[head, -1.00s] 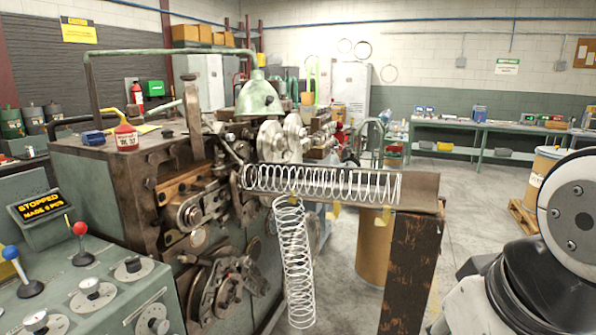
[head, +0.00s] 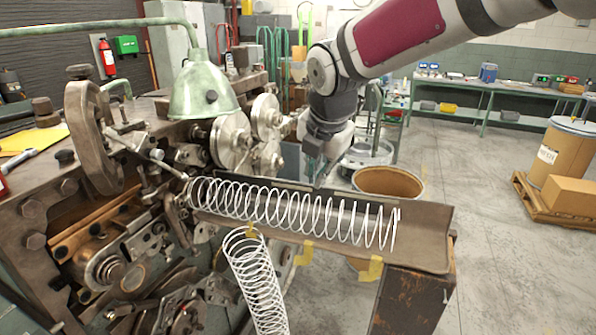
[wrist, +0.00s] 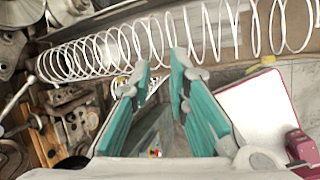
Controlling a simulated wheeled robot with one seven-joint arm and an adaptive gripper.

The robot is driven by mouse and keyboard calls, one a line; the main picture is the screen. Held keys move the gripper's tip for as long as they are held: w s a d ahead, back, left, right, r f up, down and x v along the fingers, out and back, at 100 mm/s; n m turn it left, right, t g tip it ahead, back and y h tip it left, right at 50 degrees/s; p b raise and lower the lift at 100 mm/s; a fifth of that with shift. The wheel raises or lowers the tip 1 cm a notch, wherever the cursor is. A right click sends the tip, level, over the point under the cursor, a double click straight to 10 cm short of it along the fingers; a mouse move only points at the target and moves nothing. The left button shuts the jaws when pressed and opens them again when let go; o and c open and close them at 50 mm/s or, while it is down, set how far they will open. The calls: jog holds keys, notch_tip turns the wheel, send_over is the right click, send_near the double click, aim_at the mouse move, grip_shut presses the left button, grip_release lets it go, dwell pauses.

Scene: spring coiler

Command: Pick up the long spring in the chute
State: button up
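The long white wire spring (head: 290,213) lies along the metal chute (head: 425,228), its left end at the coiling machine. In the wrist view the spring (wrist: 100,52) crosses the top of the picture, just beyond my fingertips. My gripper (wrist: 160,72) has two teal-padded fingers spread apart with nothing between them. In the head view my gripper (head: 318,178) points down at the chute's rear edge, above and behind the middle of the spring. Its fingertips are partly hidden there, and I cannot tell whether they touch the chute.
A second white spring (head: 258,283) hangs below the chute at the front. The coiling machine (head: 80,215) with its green lamp (head: 207,92) stands at left. A rusty post (head: 412,300) supports the chute's right end. An open drum (head: 388,183) stands behind the chute.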

aim_at(294, 196)
jog(key=shift+w+a+f+n+y, duration=0.15)
jog(key=shift+w+a+f+n, duration=0.5)
jog(key=shift+w+f, duration=0.95)
jog(key=shift+w+a+f+n+y, duration=0.1)
jog(key=shift+w+a+f+n, duration=0.2)
jog(key=shift+w+a+f, duration=1.4)
jog(key=shift+w+a+f+n+y, duration=0.15)
jog(key=shift+w+f+n, duration=0.35)
jog(key=shift+f, duration=2.1)
grip_shut()
